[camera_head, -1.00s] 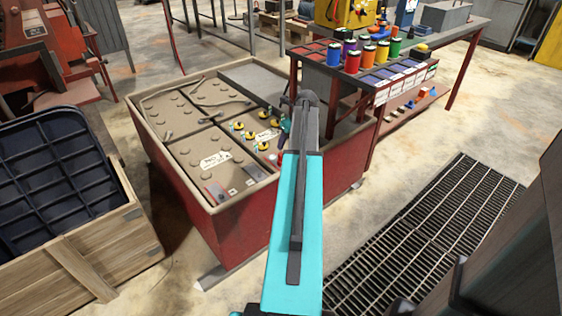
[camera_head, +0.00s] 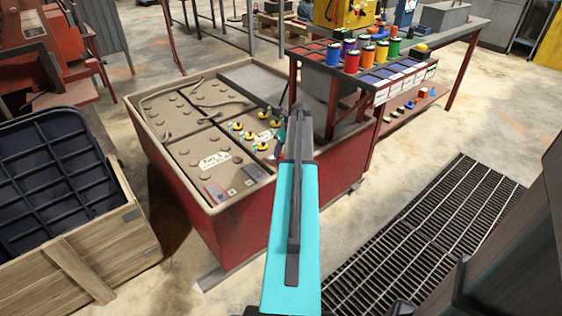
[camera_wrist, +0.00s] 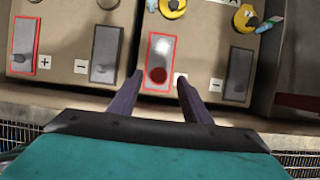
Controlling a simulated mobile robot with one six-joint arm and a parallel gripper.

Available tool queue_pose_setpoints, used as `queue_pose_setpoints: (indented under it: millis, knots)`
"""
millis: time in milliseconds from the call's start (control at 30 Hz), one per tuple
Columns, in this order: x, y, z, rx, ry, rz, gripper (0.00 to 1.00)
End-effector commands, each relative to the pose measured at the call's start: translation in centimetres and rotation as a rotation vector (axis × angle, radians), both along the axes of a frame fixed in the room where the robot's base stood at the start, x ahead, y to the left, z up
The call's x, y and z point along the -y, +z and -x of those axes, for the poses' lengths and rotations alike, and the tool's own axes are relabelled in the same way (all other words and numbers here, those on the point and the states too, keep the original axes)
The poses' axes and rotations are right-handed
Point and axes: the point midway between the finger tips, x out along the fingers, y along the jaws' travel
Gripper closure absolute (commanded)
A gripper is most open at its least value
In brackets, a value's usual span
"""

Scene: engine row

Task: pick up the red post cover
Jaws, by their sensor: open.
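In the wrist view, a small dark red round piece (camera_wrist: 157,76), which looks like the red post cover, sits on a red-edged terminal plate (camera_wrist: 161,47). My gripper (camera_wrist: 160,77) is open, with one dark finger on each side of this piece in the picture. Nothing is held, and I cannot tell how far the fingertips are above the plate. In the head view my arm (camera_head: 293,225) reaches over the right side of a red battery box (camera_head: 215,235). The cover cannot be made out there, and the fingertips are hidden.
Yellow caps (camera_head: 262,146) and a white label (camera_head: 214,160) are on the battery top. Grey terminal plates (camera_wrist: 105,53) flank the red-edged one. A bench with coloured spools (camera_head: 351,61) stands close behind on the right. A wooden crate (camera_head: 75,265) is at left; a floor grate (camera_head: 430,235) at right.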

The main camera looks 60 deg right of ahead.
Motion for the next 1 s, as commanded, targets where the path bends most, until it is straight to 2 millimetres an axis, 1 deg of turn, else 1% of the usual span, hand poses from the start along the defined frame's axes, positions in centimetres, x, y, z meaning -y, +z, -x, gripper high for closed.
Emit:
queue_pose_setpoints:
  millis: [33, 133, 333, 467, 933, 967, 1000]
  knots:
    - [0.0, -0.8, -0.3, -0.001, 0.000, -0.001, 0.56]
    - [0.1, -2.0, -0.7, -0.001, 0.000, -0.001, 0.56]
    - [0.3, -3.6, -1.4, -0.001, 0.000, 0.000, 0.56]
    - [0.3, -3.9, -1.5, 0.000, 0.000, 0.000, 0.56]
    - [0.3, -3.8, -1.5, 0.000, 0.001, 0.000, 0.56]
    - [0.3, -3.8, -1.6, 0.000, 0.001, 0.000, 0.57]
    - [0.3, -3.8, -1.6, 0.000, 0.001, 0.000, 0.64]
